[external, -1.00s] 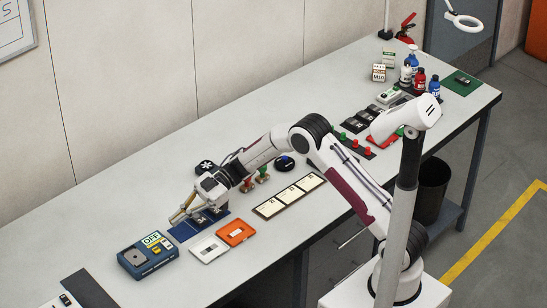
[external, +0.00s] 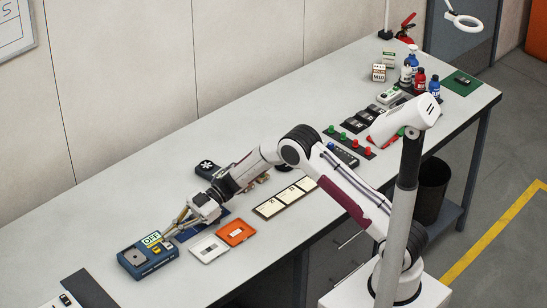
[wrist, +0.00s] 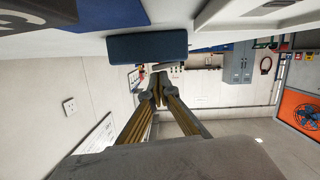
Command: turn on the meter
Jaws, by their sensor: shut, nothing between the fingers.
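The meter (external: 135,262) is a dark blue box with a grey round dial area and yellow marks, lying on the bench at the lower left. Its display (external: 151,239) reads OFF. My gripper (external: 166,238) is shut and empty, its fingertips just at the right side of the meter, close to the display and yellow buttons. Whether the tips touch the meter I cannot tell. In the wrist view the shut fingers (wrist: 158,72) point toward a dark blue box (wrist: 148,47), which seems to be the meter, seen edge-on. Its button face is hidden there.
Beside the meter lie a white plate (external: 208,249) and an orange plate (external: 236,233). A blue mat (external: 190,233) is partly under my gripper. A framed strip of white cards (external: 285,196) lies behind to the right. A dark mat (external: 88,290) is at the front left.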

